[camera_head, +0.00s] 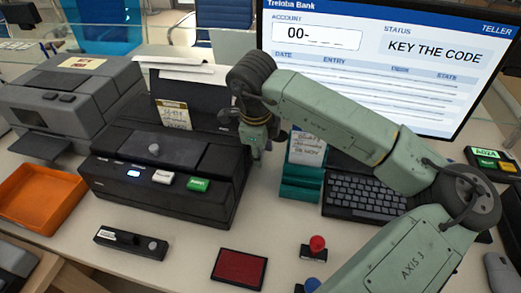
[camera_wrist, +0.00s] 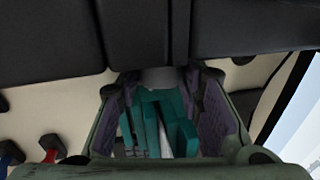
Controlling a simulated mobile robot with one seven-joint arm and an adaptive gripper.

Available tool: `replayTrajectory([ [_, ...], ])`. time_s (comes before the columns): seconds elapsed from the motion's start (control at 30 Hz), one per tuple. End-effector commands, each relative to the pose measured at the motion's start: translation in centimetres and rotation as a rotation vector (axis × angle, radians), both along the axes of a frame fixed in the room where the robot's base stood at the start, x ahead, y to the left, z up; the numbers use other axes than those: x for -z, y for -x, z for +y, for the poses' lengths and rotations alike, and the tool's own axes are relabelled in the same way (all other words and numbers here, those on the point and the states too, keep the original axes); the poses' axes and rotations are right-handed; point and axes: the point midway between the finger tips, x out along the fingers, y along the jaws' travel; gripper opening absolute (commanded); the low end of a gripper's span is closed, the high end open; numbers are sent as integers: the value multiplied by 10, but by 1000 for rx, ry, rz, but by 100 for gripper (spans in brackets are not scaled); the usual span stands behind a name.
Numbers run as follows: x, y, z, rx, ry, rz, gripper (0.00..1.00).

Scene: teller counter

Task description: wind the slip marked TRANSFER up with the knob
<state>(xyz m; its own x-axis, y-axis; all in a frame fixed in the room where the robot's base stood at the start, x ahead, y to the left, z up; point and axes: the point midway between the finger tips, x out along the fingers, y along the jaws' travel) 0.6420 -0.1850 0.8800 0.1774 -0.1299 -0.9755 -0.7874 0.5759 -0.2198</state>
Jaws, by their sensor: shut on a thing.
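A slip (camera_head: 174,114) with a gold band at its top stands up out of the black slip printer (camera_head: 150,198); its print is too small to read. Another slip (camera_head: 306,149) stands in the teal holder (camera_head: 299,190) to the right, partly behind my arm; I cannot tell which is marked TRANSFER. My gripper (camera_head: 256,143) is at the printer's right side and hides the knob in the head view. In the wrist view, my gripper (camera_wrist: 166,100) is shut on a grey round knob (camera_wrist: 160,78) beside the black housing, with the teal holder showing below it.
A grey machine (camera_head: 75,97) and an orange tray (camera_head: 40,197) are at left. A keyboard (camera_head: 368,195) and the screen (camera_head: 390,60) reading KEY THE CODE are at right. A red pad (camera_head: 239,269) and a red-knobbed stamp (camera_head: 316,246) lie in front.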

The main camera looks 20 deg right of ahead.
Motion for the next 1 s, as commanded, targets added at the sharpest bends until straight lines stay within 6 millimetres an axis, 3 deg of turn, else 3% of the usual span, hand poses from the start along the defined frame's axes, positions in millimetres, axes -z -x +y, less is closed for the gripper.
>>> replayTrajectory([
  [0.27,4,0,-1,1,18,-27,6],
  [1.0,7,3,2,2,218,-324,6],
])
